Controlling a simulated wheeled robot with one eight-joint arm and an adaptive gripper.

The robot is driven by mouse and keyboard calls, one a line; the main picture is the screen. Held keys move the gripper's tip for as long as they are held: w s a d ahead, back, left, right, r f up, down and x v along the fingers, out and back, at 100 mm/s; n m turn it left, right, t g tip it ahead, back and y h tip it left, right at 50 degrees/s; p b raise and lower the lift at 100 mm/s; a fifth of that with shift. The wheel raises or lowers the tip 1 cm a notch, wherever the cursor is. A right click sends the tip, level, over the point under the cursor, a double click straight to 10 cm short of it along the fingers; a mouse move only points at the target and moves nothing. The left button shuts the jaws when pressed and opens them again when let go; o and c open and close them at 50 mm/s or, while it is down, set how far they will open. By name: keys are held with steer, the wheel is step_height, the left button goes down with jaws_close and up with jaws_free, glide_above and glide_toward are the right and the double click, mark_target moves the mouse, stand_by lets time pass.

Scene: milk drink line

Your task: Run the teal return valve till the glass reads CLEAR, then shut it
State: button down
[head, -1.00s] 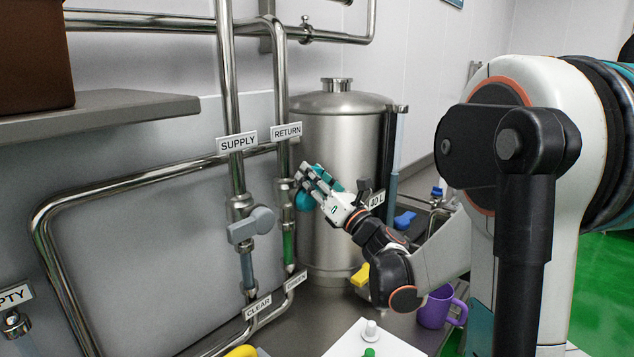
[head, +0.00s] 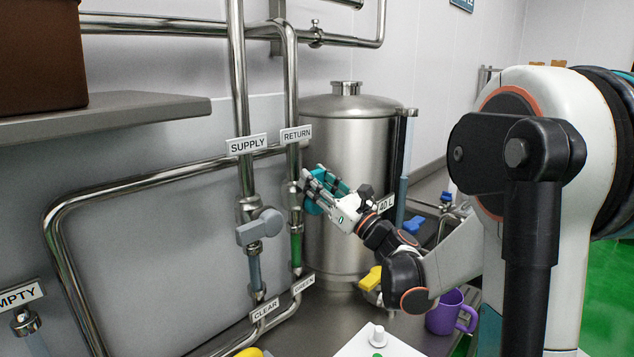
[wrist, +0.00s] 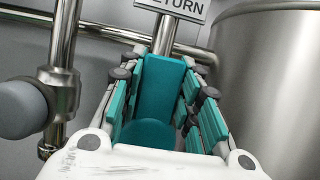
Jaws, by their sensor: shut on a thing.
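The teal return valve handle (head: 312,206) sits on the steel pipe under the RETURN sign (head: 297,134). My gripper (head: 318,186) is shut on this handle, and its fingers hide part of it. In the wrist view the teal handle (wrist: 162,88) stands between the two fingers of my gripper (wrist: 165,100). The return sight glass (head: 296,249) below the valve is green. The tag under it reads GREEN (head: 304,284).
The grey supply valve (head: 260,227) is close on the left, with a CLEAR tag (head: 265,310) below. A steel tank (head: 345,240) stands behind my gripper. A yellow handle (head: 370,278) and a purple mug (head: 445,315) are at lower right.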

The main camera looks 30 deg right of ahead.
steer(key=shift+f, duration=0.1)
steer(key=c, duration=1.2)
jaws_free()
steer(key=shift+a, duration=0.1)
steer(key=shift+o, duration=0.2)
steer(key=v, duration=1.2)
